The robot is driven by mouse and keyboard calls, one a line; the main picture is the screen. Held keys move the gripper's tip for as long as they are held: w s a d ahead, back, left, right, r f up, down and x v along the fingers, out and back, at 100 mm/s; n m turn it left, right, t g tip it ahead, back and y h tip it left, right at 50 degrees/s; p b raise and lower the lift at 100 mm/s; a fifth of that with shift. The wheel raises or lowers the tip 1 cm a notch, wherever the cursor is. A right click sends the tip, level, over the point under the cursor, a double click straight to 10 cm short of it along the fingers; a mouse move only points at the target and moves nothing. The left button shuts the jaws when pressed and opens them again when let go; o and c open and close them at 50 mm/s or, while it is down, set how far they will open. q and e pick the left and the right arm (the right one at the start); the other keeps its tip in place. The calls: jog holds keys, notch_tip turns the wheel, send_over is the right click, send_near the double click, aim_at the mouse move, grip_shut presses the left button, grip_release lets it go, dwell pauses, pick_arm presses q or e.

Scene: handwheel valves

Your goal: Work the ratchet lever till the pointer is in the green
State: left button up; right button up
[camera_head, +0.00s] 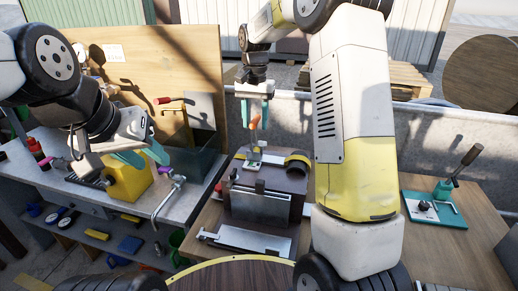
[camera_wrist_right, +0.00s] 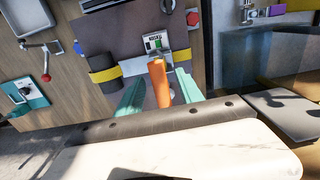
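The ratchet lever with an orange grip (camera_head: 254,124) stands on a dark brown box (camera_head: 285,183) in the middle of the bench. A small pale plate with a green patch (camera_head: 252,164) lies at its foot; it also shows in the right wrist view (camera_wrist_right: 155,43). I cannot make out the pointer. My right gripper (camera_head: 255,112) is above the lever, fingers pointing down and apart. In the right wrist view the orange grip (camera_wrist_right: 158,82) lies between the open teal fingers, with gaps on both sides. My left gripper (camera_head: 145,157) is open and empty above a yellow block (camera_head: 128,180).
A bent metal handle (camera_head: 168,195) is left of the box. A yellow-and-black roll (camera_head: 298,163) lies on the box beside the lever. A wooden panel (camera_head: 180,70) stands behind.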

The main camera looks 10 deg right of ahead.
jog(key=shift+d+r, duration=0.1)
jog(key=shift+r, duration=3.5)
jog(key=s+d+r+n+t, duration=0.15)
jog(key=s+r, duration=0.35)
jog(key=r, duration=0.5)
jog(key=s+d+f+n+t+y, duration=0.1)
jog(key=s+f, duration=0.3)
jog(key=s, duration=0.8)
jog(key=s+d+f+n+t+y, duration=0.1)
jog(key=s+f+t, duration=0.3)
jog(key=s, duration=0.7)
jog(key=shift+s+d+f+n, duration=0.4)
jog(key=shift+f+n, duration=0.25)
jog(key=shift+n, duration=0.1)
